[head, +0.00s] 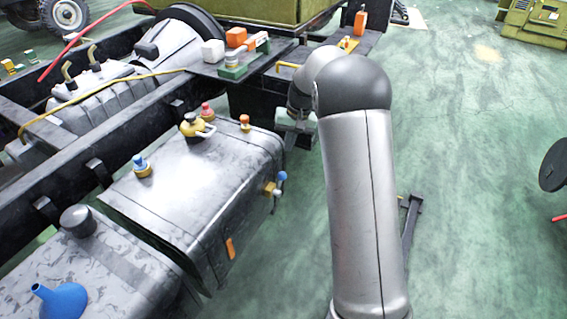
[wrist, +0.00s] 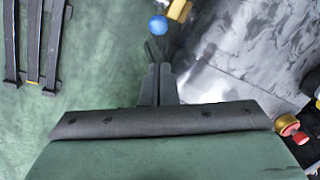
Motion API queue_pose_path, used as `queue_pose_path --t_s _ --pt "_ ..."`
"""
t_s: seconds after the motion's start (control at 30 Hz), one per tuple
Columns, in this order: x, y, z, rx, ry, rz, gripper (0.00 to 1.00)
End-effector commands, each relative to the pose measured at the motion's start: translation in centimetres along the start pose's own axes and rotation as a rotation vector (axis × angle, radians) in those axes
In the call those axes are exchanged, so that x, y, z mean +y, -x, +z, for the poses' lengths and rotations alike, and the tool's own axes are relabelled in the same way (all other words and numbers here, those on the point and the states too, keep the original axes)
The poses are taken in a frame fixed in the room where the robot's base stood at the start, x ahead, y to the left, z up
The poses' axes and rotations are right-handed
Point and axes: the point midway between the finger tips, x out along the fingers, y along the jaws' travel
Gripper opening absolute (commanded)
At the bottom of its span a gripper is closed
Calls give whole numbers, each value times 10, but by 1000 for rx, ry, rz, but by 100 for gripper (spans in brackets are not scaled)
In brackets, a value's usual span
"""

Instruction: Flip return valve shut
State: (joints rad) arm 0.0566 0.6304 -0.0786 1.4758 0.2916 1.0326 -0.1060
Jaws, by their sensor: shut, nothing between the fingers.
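A small brass valve (head: 270,188) with a blue ball-ended handle (head: 282,176) sits on the right end of the grey tank (head: 165,195). In the wrist view its blue ball (wrist: 157,25) and yellow body (wrist: 178,9) show at the top, beyond my fingertips. My gripper (wrist: 158,70) is shut and empty, apart from the ball. In the head view it is partly hidden behind my arm, near the tank's upper right corner. Several other fittings stand on the tank top: a blue-topped one (head: 141,164), a yellow cap (head: 192,125), a red-topped one (head: 207,111) and an orange-topped one (head: 245,122). No label names the return valve.
A dark chassis rail (head: 75,160) runs behind the tank. A second tank (head: 105,265) with a blue funnel (head: 60,300) stands at lower left. A red-knobbed fitting (wrist: 290,125) shows near the gripper's right side. Green floor to the right is mostly open.

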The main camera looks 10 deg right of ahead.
Motion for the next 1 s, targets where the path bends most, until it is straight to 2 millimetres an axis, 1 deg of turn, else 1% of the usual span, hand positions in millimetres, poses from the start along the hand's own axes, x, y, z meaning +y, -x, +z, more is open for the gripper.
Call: queue_pose_path --t_s 0.17,0.4,0.53,0.7,1.0 --pt "0 -22 1 -4 0 0 0" --pt "1 -68 1 -4 0 1 0" --pt "0 -86 1 -3 0 0 0" --pt "0 -98 1 -1 0 0 0" --pt "0 -99 1 -1 0 0 0"
